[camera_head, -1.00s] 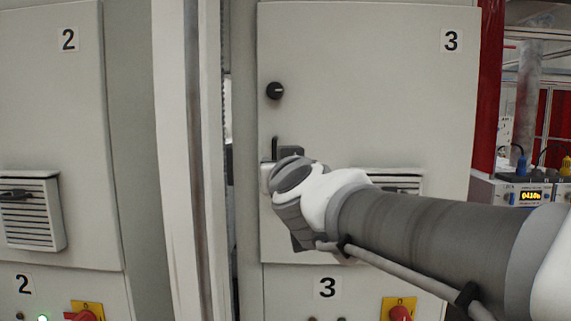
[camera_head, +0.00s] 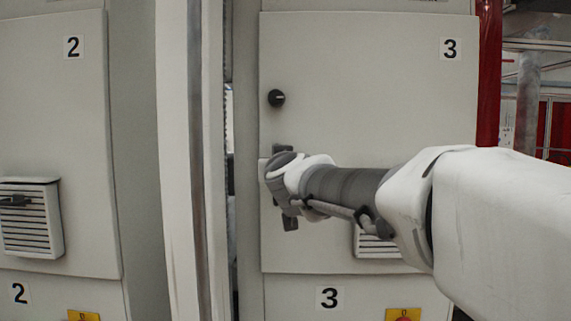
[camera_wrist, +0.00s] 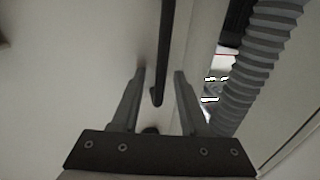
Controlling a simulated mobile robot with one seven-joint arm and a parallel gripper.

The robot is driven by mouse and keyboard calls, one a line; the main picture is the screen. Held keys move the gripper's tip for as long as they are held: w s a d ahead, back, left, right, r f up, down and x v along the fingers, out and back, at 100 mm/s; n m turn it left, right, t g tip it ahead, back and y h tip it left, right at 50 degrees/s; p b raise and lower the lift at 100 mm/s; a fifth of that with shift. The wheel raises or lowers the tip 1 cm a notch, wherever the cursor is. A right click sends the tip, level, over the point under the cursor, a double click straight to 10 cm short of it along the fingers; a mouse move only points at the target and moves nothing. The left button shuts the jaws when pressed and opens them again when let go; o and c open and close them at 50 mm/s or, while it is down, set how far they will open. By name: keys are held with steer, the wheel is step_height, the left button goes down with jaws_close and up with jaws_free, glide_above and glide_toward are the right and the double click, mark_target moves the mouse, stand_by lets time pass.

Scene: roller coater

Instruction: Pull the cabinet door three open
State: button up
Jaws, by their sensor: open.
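Cabinet door three (camera_head: 400,110) is a light grey panel marked "3" in the head view, and it looks shut. A round black knob (camera_head: 276,98) sits near its left edge. In the wrist view a dark upright handle bar (camera_wrist: 167,40) runs down from the top, and its lower end shows between the two fingers. My gripper (camera_wrist: 160,74) is open, one finger on each side of the bar; I cannot tell if either touches it. In the head view my wrist hides most of the gripper and the handle area.
Cabinet two (camera_head: 55,120) stands at the left, past a pale upright post (camera_head: 180,160). A louvred vent (camera_head: 374,244) on door three is partly behind my arm. In the wrist view a grey ribbed hose (camera_wrist: 262,60) shows beyond the door edge at right.

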jaws_close()
stand_by(1.3)
